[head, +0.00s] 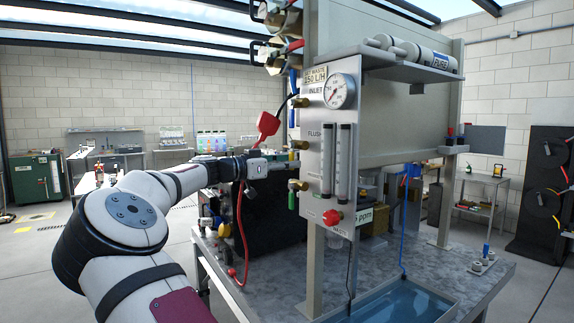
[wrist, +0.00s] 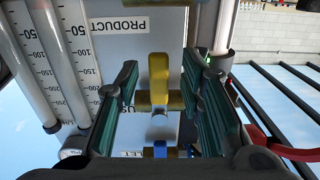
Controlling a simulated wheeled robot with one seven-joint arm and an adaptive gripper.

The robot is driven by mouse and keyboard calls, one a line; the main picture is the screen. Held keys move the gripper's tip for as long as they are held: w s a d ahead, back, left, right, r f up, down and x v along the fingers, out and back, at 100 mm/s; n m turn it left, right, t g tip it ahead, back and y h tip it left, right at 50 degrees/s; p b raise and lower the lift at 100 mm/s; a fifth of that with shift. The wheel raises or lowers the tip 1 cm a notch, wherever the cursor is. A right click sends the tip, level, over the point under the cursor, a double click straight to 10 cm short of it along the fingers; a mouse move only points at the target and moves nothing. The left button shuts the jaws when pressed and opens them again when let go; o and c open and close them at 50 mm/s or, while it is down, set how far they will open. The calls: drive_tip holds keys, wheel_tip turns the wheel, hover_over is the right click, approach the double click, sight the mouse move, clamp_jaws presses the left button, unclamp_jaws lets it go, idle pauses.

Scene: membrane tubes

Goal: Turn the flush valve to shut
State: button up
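In the wrist view, which is upside down, the flush valve's yellow handle (wrist: 159,78) stands upright in the picture across its brass body (wrist: 143,103). A partly hidden label beside it reads "US". My gripper (wrist: 165,95) is open, with one green-padded finger on each side of the handle and visible gaps to it. In the head view, the FLUSH label is on the panel (head: 313,165), with a brass fitting beside it. My gripper's fingers are hard to make out there, near the panel's left edge.
A blue handle (wrist: 160,149) is close to the yellow one, near the inlet label. Flow tubes (wrist: 68,60) stand beside the fingers. A red object (head: 267,125) with a cable hangs above my wrist. A red knob (head: 332,217) is low on the panel.

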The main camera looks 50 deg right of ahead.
drive_tip(key=v, duration=1.2)
idle(0.5)
